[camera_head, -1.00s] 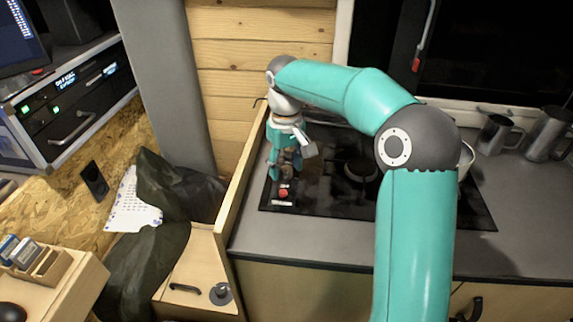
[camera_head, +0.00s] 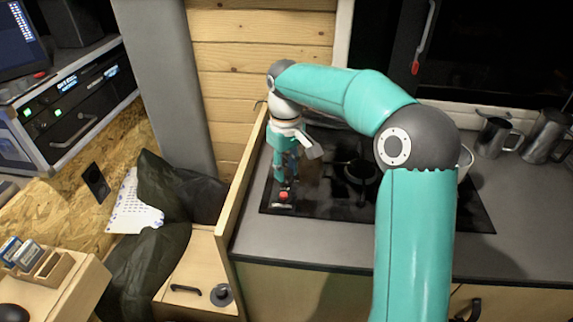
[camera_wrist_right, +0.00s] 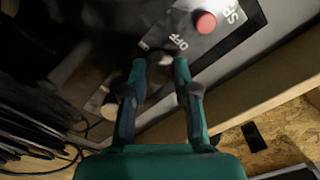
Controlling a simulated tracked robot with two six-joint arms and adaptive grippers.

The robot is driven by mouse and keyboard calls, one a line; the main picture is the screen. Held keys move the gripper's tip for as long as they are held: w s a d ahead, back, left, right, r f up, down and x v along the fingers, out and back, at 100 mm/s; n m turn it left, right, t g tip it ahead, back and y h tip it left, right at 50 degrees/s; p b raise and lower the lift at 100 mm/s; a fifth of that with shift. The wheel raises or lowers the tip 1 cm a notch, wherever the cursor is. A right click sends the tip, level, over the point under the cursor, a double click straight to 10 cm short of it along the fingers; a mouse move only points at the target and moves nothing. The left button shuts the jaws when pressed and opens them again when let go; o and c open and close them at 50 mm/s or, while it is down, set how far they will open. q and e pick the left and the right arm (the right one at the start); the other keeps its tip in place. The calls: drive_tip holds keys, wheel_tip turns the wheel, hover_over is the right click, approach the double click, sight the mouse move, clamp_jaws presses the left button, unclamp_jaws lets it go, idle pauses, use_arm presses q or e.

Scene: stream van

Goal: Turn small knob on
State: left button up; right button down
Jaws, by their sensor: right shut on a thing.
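My right gripper (camera_head: 285,180) points down over the left part of the black cooktop (camera_head: 335,205), just behind a red button (camera_head: 284,195). The red button also shows in the wrist view (camera_wrist_right: 205,22), beyond the fingertips. My left gripper is not in view.
A wooden side panel (camera_head: 240,185) rises close to the left of the cooktop. Metal jugs (camera_head: 495,136) stand at the back right. The grey counter in front is clear.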

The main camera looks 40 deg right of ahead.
drive_tip(key=n+p, duration=0.1)
drive_tip(key=n, duration=0.2)
drive_tip(key=shift+r+p, duration=0.2)
drive_tip(key=shift+p, duration=0.2)
drive_tip(key=n+p, duration=0.2)
drive_tip(key=n, duration=0.2)
drive_tip(key=shift+n, duration=0.4)
drive_tip(key=n+p, duration=0.1)
drive_tip(key=n, duration=0.3)
drive_tip(key=shift+a+p, duration=0.1)
drive_tip(key=shift+p, duration=0.3)
drive_tip(key=shift+n+p, duration=0.6)
drive_tip(key=shift+n, duration=1.6)
drive_tip(key=c, duration=1)
unclamp_jaws()
drive_tip(key=shift+o, duration=0.6)
drive_tip(key=shift+f, duration=0.15)
wheel_tip(320, 180, up, 12)
